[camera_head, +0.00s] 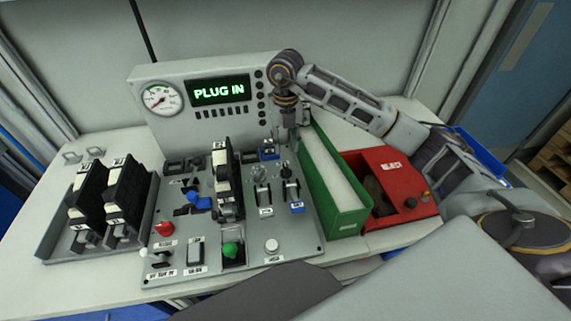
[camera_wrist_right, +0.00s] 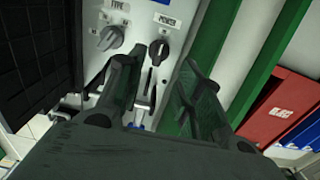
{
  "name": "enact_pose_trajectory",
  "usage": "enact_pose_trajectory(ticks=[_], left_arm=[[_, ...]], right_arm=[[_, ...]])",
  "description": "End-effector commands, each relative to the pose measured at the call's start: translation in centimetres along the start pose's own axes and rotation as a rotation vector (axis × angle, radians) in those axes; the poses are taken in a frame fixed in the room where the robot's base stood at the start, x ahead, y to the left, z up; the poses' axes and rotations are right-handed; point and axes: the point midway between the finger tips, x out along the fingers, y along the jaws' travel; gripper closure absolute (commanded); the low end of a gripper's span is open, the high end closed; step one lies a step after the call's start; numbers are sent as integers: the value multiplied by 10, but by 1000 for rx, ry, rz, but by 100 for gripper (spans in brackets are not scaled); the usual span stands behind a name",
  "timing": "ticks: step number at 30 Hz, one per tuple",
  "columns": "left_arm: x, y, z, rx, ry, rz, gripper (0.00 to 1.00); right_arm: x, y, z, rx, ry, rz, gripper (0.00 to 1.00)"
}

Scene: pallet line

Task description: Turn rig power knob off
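The rig (camera_head: 215,195) stands on the table with its upright panel at the back. In the right wrist view the power knob (camera_wrist_right: 159,50) is black and round, with a light mark on it, under a "POWER" label. My right gripper (camera_wrist_right: 157,66) is open, one finger on each side of the line to the knob, with nothing held. Whether a finger touches the knob cannot be told. My left gripper is not in view.
A grey "TYPE" knob (camera_wrist_right: 110,38) sits left of the power knob. The display (camera_head: 220,90) reads "PLUG IN". A green bin (camera_head: 343,215) and a red bin (camera_head: 405,200) stand close on the right. A tray with black modules (camera_head: 125,195) is at the left.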

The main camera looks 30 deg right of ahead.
Motion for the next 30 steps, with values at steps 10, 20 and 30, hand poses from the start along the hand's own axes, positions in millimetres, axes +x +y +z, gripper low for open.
enact_pose_trajectory(ticks=[10,20,30], left_arm=[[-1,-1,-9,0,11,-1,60],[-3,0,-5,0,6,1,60],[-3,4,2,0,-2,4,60]], right_arm=[[47,0,-1,-1,2,-2,64],[86,0,-1,-1,3,-1,64],[100,0,-1,-2,1,-1,64]])
